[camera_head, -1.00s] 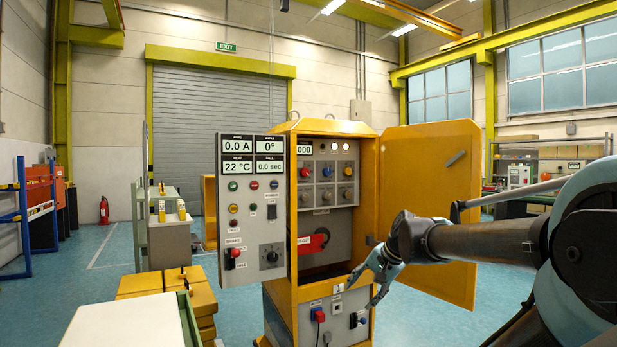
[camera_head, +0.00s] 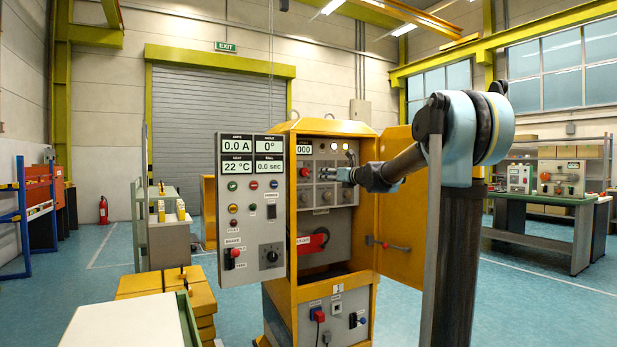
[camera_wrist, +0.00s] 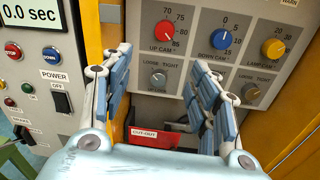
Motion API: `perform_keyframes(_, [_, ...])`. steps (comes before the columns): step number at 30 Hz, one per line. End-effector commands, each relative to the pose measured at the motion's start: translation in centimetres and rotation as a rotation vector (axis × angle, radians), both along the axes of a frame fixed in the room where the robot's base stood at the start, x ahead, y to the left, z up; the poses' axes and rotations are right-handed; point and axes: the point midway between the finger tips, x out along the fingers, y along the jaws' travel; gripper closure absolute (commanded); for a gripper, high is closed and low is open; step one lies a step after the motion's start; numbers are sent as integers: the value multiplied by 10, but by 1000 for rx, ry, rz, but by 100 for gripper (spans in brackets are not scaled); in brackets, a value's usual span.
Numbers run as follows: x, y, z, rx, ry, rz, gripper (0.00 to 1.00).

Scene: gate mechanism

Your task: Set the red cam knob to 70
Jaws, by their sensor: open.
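The red cam knob (camera_wrist: 164,31), labelled UP CAM, is at the upper left of the grey panel in the wrist view. Its scale shows 70 at the top, with higher numbers down the right; its white mark seems to point to the lower right, near 85. In the head view the red knob (camera_head: 305,172) is small inside the open yellow cabinet. My gripper (camera_wrist: 160,58) is open and empty, its fingers either side of and below the knob in the wrist picture. In the head view my gripper (camera_head: 347,174) is before the panel, right of the knob.
A blue knob (camera_wrist: 222,39) and a yellow knob (camera_wrist: 273,48) sit to the right. Smaller grey knobs (camera_wrist: 158,80) sit below. The control box (camera_head: 252,210) stands out at the left, the open yellow door (camera_head: 408,255) at the right. A red cut-out handle (camera_head: 312,241) is lower.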

Motion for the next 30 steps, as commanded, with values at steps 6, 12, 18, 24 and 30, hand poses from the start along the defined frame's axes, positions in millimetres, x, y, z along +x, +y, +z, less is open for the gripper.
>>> perform_keyframes(6, [18, 3, 6, 79, 33, -18, 45])
perform_keyframes(12, [35, 17, 6, 78, 33, -16, 45])
perform_keyframes(18, [59, 36, 6, 76, 32, -16, 45])
perform_keyframes(24, [83, 55, 6, 76, 33, -15, 45])
perform_keyframes(30, [107, 73, 6, 75, 32, -16, 45])
